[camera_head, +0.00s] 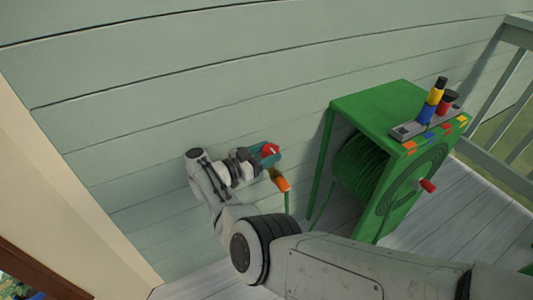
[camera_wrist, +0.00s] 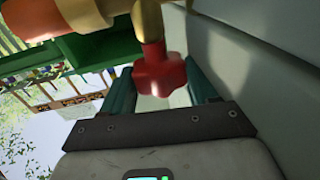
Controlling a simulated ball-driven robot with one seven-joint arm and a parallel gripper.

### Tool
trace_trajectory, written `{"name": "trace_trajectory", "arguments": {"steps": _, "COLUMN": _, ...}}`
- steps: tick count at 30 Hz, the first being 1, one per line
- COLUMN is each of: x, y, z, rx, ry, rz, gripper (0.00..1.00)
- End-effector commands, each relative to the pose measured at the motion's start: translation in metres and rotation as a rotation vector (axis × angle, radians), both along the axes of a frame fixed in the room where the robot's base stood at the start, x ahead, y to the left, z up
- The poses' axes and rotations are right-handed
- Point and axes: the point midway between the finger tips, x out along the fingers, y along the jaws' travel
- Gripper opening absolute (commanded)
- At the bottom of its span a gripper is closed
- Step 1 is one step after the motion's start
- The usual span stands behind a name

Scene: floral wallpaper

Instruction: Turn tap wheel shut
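The red tap wheel (camera_wrist: 159,76) sits at the end of a brass tap stem (camera_wrist: 148,22) in the wrist view. My gripper (camera_wrist: 160,80) has its two teal fingers spread apart, one on each side of the wheel. I cannot tell whether either finger touches it. In the head view the red wheel (camera_head: 270,149) shows by the wall, at the teal fingertips of my gripper (camera_head: 267,156). The tap body is mostly hidden there behind the gripper.
An orange hose connector (camera_head: 280,180) with a green hose hangs just below the tap. A green hose reel (camera_head: 385,155) stands to the right, with a grey tray (camera_head: 425,128) of coloured items on top. The plank wall (camera_head: 240,70) is close behind the gripper. A railing (camera_head: 505,80) stands far right.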

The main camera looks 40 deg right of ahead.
Motion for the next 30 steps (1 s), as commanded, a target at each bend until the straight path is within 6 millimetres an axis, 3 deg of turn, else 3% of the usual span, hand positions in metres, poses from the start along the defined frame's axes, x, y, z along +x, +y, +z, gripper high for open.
{"name": "trace_trajectory", "arguments": {"steps": 8, "x": 0.0011, "y": 0.0008, "z": 0.0008, "rx": -0.001, "ry": -0.001, "rz": 0.003, "gripper": 0.85}}
{"name": "trace_trajectory", "arguments": {"steps": 30, "x": -0.0009, "y": -0.0002, "z": 0.0053, "rx": 0.000, "ry": 0.004, "rz": 0.076, "gripper": 0.85}}
